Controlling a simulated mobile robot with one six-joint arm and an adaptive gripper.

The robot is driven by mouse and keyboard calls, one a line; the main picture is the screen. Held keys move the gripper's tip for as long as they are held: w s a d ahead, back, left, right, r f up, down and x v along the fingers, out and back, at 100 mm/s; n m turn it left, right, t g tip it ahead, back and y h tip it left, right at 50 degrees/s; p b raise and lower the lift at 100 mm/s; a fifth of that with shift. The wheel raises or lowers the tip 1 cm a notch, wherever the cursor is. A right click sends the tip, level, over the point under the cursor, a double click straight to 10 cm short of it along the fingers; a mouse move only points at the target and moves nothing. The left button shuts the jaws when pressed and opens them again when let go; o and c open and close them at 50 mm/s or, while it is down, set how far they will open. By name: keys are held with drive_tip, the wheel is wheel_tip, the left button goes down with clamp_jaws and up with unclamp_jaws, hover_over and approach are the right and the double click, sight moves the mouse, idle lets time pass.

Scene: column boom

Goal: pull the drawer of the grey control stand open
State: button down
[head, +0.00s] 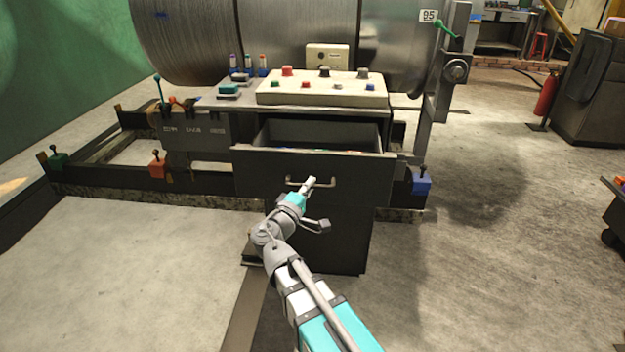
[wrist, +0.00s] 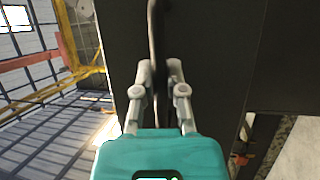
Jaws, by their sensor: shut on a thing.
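The grey control stand (head: 322,235) stands in the middle of the head view, with a button panel on top. Its drawer (head: 345,191) is pulled part way out, and the open inside shows behind the front. A pale bar handle (head: 294,183) runs across the drawer front.
A large metal drum (head: 300,40) is behind the stand. Low dark rails with a red lever box (head: 157,165) lie to the left, and a blue lever box (head: 421,182) is at the right. A red extinguisher (head: 546,95) stands far right. Open concrete floor lies on both sides.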

idle(0.3)
drive_tip(key=c, duration=0.7)
unclamp_jaws()
drive_tip(key=shift+s, duration=0.15)
